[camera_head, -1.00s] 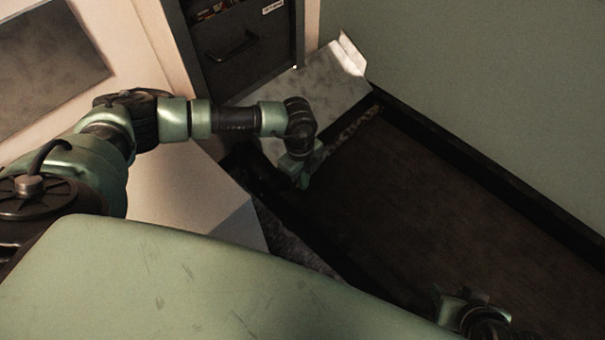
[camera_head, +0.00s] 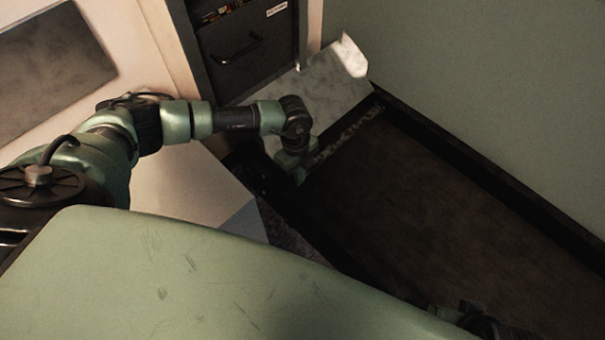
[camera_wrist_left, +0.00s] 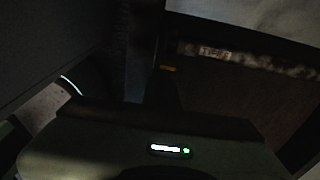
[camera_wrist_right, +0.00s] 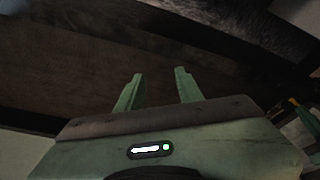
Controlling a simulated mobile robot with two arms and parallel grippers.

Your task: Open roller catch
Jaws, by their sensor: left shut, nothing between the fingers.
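The roller sorter shows as a wide dark brown bed (camera_head: 420,210) with a black side rail, running to a pale metal plate (camera_head: 325,90). I cannot make out the roller catch for certain. My left gripper (camera_head: 298,178) points down at the bed's far left corner, by the black rail; its fingers are shut and empty. In the left wrist view it is very dark, with a small orange mark (camera_wrist_left: 168,68) ahead of the palm. My right gripper (camera_wrist_right: 156,82) has two green fingers apart, with nothing between them, facing the dark bed.
A dark drawer cabinet (camera_head: 245,55) with a handle stands behind the plate. A green wall or panel (camera_head: 470,90) closes off the right side. A small worn label (camera_wrist_left: 214,53) sits on a pale strip along the bed's end.

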